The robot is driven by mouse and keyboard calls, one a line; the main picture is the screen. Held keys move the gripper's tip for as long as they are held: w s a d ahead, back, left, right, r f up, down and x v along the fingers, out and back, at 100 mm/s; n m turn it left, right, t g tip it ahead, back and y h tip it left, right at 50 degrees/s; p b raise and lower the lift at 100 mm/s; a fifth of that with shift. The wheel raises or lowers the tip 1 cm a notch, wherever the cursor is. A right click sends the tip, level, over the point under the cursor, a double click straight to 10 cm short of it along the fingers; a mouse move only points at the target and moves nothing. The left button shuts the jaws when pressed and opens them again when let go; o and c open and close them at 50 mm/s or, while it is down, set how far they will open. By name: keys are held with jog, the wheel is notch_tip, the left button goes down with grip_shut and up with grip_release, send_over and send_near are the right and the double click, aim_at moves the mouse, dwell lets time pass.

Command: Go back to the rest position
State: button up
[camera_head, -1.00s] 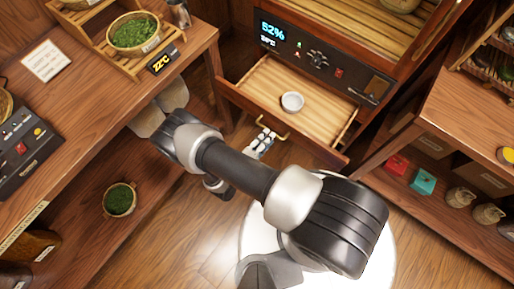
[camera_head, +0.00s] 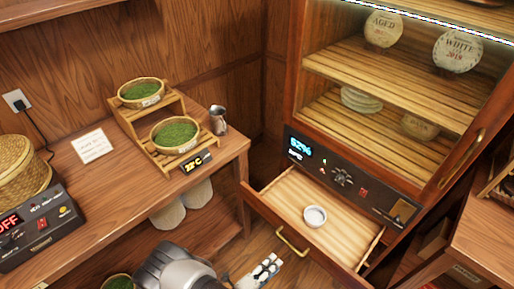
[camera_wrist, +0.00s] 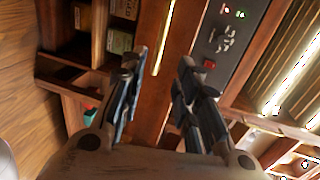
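My gripper (camera_head: 264,272) is at the bottom of the head view, in front of the open drawer and below its brass handle. In the wrist view my gripper (camera_wrist: 163,62) has its two dark fingers apart, with nothing between them. The cabinet's dark control panel (camera_wrist: 222,35) and wooden front show past the fingers there. Most of my arm is below the head view's edge.
The cabinet drawer (camera_head: 285,204) stands open with a small white bowl (camera_head: 315,216) in it. On the left, a wooden counter (camera_head: 112,187) bears a two-step rack (camera_head: 160,149) with two baskets of green leaves and a metal jug (camera_head: 218,120). A shelf unit (camera_head: 488,225) stands at right.

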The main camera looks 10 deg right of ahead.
notch_tip(320, 180, up, 28)
jog(key=w+d+f+m+g+y, duration=0.1)
jog(key=w+d+m+g+y, duration=0.15)
jog(key=m+g, duration=1.35)
jog(key=s+d+r+m+t+y, duration=0.1)
jog(key=s+r+m+t+y, duration=0.4)
jog(key=r+m, duration=0.5)
jog(key=s+d+r+m+t+y, duration=0.1)
jog(key=s+r+m+t+y, duration=0.3)
jog(key=m, duration=1.3)
jog(key=shift+s+d+r+m+t+y, duration=0.3)
jog(key=shift+s+r+t, duration=0.8)
jog(key=shift+s+r, duration=1.65)
jog(key=shift+w+a+r, duration=0.1)
jog(key=shift+w+r, duration=0.3)
jog(key=shift+w, duration=0.1)
